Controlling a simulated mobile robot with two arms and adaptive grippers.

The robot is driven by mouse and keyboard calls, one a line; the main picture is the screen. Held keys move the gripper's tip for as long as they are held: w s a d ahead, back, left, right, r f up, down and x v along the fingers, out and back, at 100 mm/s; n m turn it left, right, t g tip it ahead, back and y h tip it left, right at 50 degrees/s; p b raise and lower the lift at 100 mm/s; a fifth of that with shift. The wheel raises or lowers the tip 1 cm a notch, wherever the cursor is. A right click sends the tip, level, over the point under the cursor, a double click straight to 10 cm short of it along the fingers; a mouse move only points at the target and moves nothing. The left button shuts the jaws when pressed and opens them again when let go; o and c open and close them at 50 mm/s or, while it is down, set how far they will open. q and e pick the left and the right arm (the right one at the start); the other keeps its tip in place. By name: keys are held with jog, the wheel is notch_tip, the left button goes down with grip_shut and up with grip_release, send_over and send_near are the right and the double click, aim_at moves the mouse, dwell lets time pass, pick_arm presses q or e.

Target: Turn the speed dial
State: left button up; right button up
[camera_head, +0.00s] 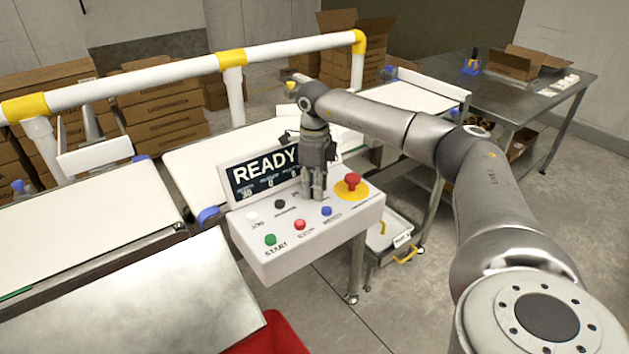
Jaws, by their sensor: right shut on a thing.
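The control box (262,253) stands on a post near the middle, with a tilted screen (243,181) reading READY. My right gripper (314,196) reaches straight down onto the back of the panel. It is shut on the speed dial, which its fingers hide. A black knob (280,204) sits left of the fingers. The red emergency button (352,181) on its yellow base is close to their right. The blue button (326,211) is just in front of them. My left gripper is not in view.
Red (300,225), green (270,240) and white (251,217) buttons also sit on the panel. A white and yellow guard rail (290,51) runs behind. Conveyor belts (75,235) flank the box. A metal table (500,85) with an open carton stands back right.

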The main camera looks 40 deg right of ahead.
jog(key=n+p, duration=0.1)
jog(key=n, duration=0.2)
jog(key=shift+r, duration=0.1)
jog(key=shift+n+p, duration=0.5)
jog(key=shift+n, duration=0.7)
jog(key=o, duration=1.1)
jog(key=shift+c, duration=0.2)
notch_tip(320, 180, up, 12)
